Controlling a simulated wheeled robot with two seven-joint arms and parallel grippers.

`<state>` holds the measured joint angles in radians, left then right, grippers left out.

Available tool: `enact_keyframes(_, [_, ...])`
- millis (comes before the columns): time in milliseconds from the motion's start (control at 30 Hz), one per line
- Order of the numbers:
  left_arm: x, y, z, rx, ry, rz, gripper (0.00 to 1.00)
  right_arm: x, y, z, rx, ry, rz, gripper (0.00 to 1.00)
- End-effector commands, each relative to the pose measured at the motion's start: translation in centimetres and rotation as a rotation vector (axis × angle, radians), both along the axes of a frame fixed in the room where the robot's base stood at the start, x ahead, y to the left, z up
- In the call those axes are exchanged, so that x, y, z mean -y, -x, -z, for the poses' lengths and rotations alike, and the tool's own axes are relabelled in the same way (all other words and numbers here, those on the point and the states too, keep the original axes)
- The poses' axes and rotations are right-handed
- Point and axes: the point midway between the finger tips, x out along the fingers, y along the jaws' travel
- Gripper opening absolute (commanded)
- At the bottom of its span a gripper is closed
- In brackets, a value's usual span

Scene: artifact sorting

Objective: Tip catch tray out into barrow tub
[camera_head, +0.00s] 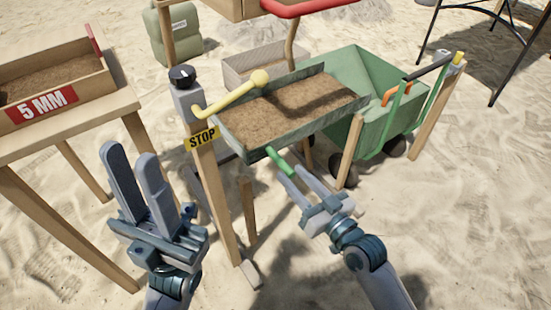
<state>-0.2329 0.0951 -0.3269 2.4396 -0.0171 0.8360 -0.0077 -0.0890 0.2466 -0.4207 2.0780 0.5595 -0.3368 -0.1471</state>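The catch tray (340,122) is a grey-green, shallow, rectangular tray filled with brown soil. It looks roughly level at the centre, beside and partly in front of the green barrow tub (352,64). A short green handle (278,160) sticks out of its near side. My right gripper (292,175) is at the end of this handle, its fingers apart with the handle's end around their tips; contact is unclear. My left gripper (130,152) is open and empty, pointing up at the left, well apart from the tray. The tub's inside is partly hidden.
A post with a black knob (181,74), yellow lever (230,94) and STOP sign (202,138) stands left of the tray. A "5 MM" soil box (42,104) sits on a wooden stand at left. Open sand (470,220) lies at right.

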Motion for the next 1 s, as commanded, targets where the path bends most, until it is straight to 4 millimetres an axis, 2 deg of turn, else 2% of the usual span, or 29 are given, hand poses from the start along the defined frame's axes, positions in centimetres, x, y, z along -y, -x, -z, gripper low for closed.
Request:
enact_keyframes(200, [0.2, 0.0, -0.4, 0.028, 0.023, 0.012, 0.26, -2.4, -3.3, 0.1, 0.002, -0.003, 0.001, 0.36])
enact_keyframes(500, [0.5, -0.2, -0.9, 0.051, 0.025, 0.024, 0.26, -4.6, -6.4, 0.1, 0.001, 0.000, 0.001, 0.36])
enact_keyframes(967, [0.5, 0.1, -1.4, 0.065, 0.038, 0.031, 0.26, -5.1, -7.0, 0.0, 0.001, 0.001, 0.000, 0.36])
enact_keyframes(1000, [0.5, 0.0, -1.3, 0.064, 0.037, 0.030, 0.26, -5.1, -7.0, 0.0, 0.001, 0.001, 0.000, 0.26])
